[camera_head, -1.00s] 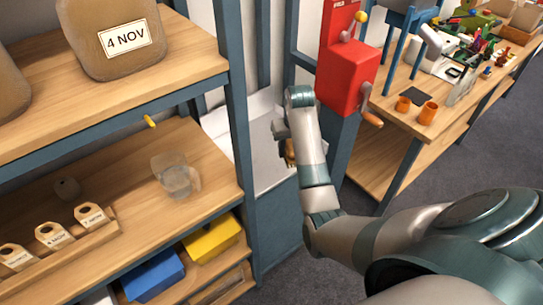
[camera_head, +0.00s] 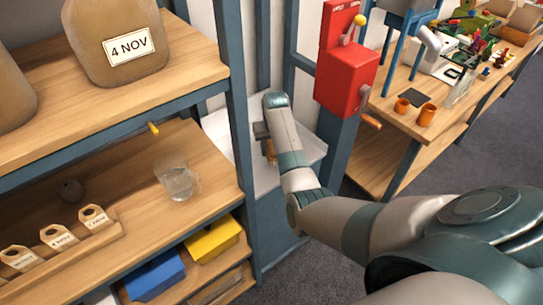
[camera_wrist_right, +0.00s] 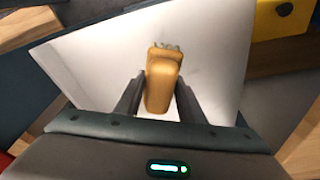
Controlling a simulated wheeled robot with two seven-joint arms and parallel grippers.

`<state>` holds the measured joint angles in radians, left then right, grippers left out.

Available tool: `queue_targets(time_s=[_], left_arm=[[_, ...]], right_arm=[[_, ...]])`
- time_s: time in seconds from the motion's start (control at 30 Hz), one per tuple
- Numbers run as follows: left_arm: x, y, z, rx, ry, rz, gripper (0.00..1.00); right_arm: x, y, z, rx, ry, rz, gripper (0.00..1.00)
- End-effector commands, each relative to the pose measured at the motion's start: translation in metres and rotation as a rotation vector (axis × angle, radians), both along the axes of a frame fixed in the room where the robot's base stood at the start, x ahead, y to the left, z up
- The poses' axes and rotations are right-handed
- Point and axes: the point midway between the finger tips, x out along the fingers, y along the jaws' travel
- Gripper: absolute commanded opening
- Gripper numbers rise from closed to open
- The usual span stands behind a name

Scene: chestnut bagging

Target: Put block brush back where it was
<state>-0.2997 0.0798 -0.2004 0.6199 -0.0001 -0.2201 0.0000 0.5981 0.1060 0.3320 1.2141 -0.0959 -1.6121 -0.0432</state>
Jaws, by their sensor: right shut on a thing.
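The block brush (camera_wrist_right: 162,88) has a tan wooden body with greyish bristles at its far end. In the right wrist view it sits between the two dark fingers of my right gripper (camera_wrist_right: 160,78), which is shut on it. In the head view the brush (camera_head: 270,153) is small and partly hidden by my right wrist. It is over a white surface (camera_head: 306,148) behind the shelf post; I cannot tell whether it touches. The white surface (camera_wrist_right: 218,60) also fills the middle of the right wrist view. My left gripper is not in view.
A wooden shelf (camera_head: 195,68) with a blue post (camera_head: 238,130) stands left of my arm. A clear jug (camera_head: 177,182) is on the lower shelf. A red machine (camera_head: 345,80) with a crank stands right of the white surface. A workbench (camera_head: 395,125) lies beyond.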

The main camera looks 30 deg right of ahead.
Motion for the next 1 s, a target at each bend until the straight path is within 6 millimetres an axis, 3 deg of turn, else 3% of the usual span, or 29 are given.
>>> queue_targets(time_s=[0.17,0.43,0.7,0.73,0.8,1.0], left_arm=[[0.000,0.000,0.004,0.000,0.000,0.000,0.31],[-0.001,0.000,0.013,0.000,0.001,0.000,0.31],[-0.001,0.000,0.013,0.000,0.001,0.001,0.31],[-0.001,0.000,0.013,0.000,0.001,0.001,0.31],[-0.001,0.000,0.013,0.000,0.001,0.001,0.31],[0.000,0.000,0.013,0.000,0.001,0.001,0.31]], right_arm=[[-0.001,0.000,-0.007,0.001,0.002,0.000,0.00],[-0.001,0.000,-0.036,0.001,0.003,0.000,0.00],[-0.001,0.000,-0.040,0.000,0.000,0.000,0.00],[-0.001,0.000,-0.041,0.000,0.001,0.000,0.40],[-0.001,0.000,-0.041,0.000,0.001,0.000,0.54],[-0.001,0.000,-0.040,0.000,0.001,0.000,0.54]])
